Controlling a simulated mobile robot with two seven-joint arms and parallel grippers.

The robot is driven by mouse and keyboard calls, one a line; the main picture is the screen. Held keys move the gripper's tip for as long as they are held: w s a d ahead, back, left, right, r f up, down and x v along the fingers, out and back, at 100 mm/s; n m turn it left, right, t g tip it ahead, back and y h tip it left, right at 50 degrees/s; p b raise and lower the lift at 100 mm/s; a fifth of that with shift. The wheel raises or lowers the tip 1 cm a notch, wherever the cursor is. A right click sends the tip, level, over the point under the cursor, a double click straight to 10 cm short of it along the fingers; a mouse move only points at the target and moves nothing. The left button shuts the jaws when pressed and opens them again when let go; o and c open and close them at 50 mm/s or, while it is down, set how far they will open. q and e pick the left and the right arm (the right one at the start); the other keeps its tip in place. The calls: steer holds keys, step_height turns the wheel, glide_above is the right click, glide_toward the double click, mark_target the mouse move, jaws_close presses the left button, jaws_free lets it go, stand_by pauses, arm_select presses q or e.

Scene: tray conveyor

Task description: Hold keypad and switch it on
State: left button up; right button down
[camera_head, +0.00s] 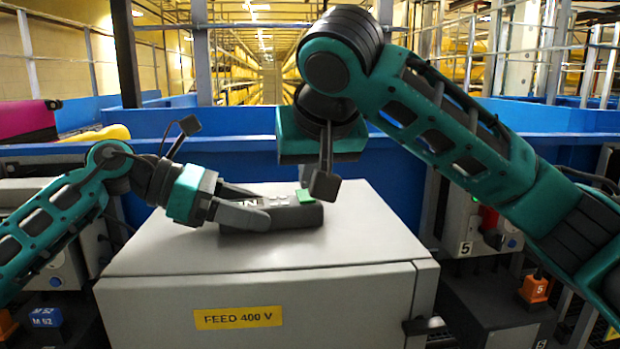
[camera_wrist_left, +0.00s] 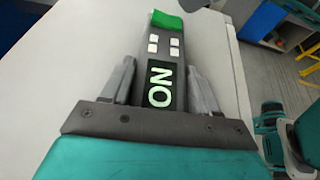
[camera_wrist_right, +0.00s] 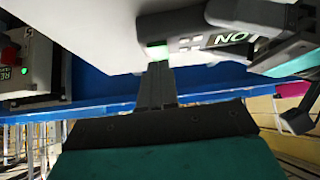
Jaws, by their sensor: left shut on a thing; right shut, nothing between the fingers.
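The keypad (camera_head: 285,213) is a dark box lying on the grey cabinet top. My left gripper (camera_head: 262,208) is shut on the keypad's near end, one finger along each side. My right gripper (camera_head: 322,186) is shut and empty, pointing down at the green button (camera_head: 305,196). In the right wrist view its fingertips (camera_wrist_right: 157,66) are close to the glowing green button (camera_wrist_right: 158,52); I cannot tell whether they touch.
The grey cabinet (camera_head: 260,290) carries a yellow "FEED 400 V" label. Blue conveyor walls (camera_head: 240,150) stand behind it. A magenta item (camera_head: 25,122) and a yellow item (camera_head: 97,134) lie at the left. A control box (camera_head: 480,225) with a red button stands at the right.

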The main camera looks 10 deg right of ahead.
steer(key=shift+r, duration=0.5)
steer(key=v, duration=1.2)
steer(key=shift+s, duration=0.25)
arm_select(q)
steer(key=o, duration=1.3)
